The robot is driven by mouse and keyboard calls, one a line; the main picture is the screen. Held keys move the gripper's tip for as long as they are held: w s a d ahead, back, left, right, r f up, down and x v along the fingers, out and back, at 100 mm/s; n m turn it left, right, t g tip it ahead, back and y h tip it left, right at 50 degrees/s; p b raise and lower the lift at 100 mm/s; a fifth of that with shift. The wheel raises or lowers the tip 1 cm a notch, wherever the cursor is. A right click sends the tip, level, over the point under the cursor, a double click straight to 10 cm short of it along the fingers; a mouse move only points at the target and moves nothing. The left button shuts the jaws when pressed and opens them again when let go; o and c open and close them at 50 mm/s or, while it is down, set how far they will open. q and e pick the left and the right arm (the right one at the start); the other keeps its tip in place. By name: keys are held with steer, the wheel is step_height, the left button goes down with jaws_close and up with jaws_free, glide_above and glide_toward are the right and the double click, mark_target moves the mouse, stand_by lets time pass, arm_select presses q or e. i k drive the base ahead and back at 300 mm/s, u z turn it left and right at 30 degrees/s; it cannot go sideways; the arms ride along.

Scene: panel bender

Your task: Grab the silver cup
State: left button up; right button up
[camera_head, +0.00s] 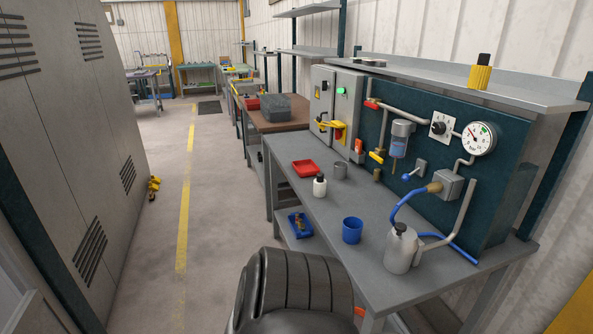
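A blue cup (352,230) stands nearer on the same bench. Neither of my grippers is in view, and nothing is seen touching the silver cup.
A larger white bottle (401,250) with a black cap stands at the bench's near side. Behind the bench rises a panel with a gauge (478,138), pipes and a blue hose. A blue bin (299,225) sits below. The floor aisle at left is clear.

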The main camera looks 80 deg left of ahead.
mark_target(340, 168)
steer(key=u, duration=0.35)
steer(key=i, duration=2.2)
steer(key=u, duration=2.05)
